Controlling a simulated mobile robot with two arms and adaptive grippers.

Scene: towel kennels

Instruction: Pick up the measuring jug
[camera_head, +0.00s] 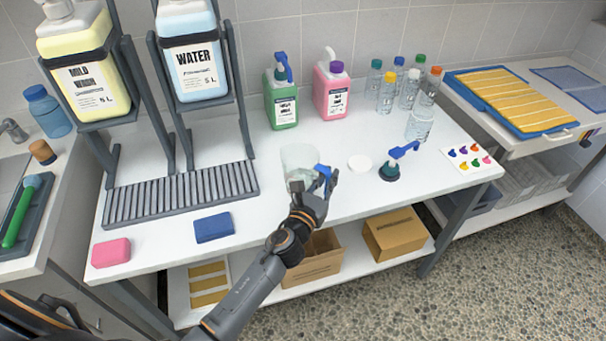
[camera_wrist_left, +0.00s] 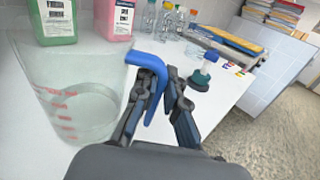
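The measuring jug (camera_head: 299,158) is clear, with a blue handle on its right side. It stands on the white table near the middle. In the left wrist view the jug (camera_wrist_left: 75,100) shows red marks on its wall, and its blue handle (camera_wrist_left: 146,59) reaches between my fingers. My left gripper (camera_head: 326,182) is at the handle, in front and to the right of the jug. In the left wrist view my left gripper (camera_wrist_left: 162,78) has its fingers close together on either side of the handle, shut on it. My right gripper is not in view.
A green bottle (camera_head: 283,103) and a pink bottle (camera_head: 331,92) stand behind the jug. A slatted grey tray (camera_head: 180,194) and blue sponge (camera_head: 214,227) are left.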

